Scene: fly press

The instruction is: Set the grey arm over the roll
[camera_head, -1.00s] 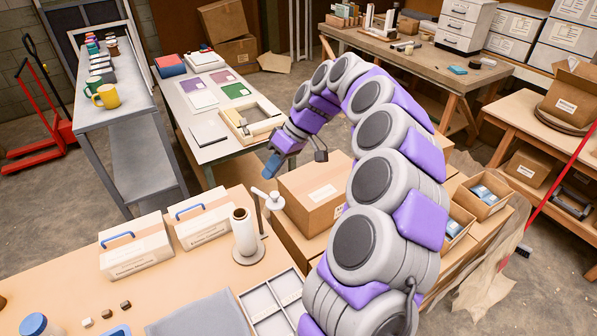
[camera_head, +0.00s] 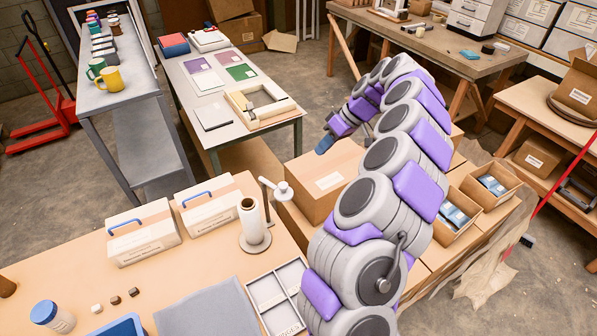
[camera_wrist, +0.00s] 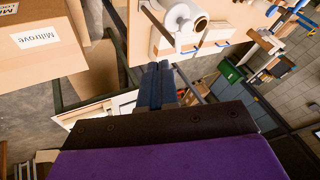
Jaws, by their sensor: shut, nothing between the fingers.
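A white roll (camera_head: 250,222) stands upright on a round base at the back right of the near table. Beside it rises a thin dark post. The grey arm (camera_head: 273,186) extends from the post's top toward the right, away from the roll, with a round pale end. The roll also shows at the top of the wrist view (camera_wrist: 184,17), with what looks like the grey arm to its left. My gripper (camera_head: 325,144) is in the air beyond and right of the roll, above the cardboard box, touching neither. Its blue fingers are closed together and empty in the wrist view (camera_wrist: 155,85).
A closed cardboard box (camera_head: 318,183) stands right of the roll. Two white cases with blue handles (camera_head: 140,237) are left of it. A divided tray (camera_head: 277,297) lies in front. A farther table (camera_head: 213,117) holds cards and a wooden frame.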

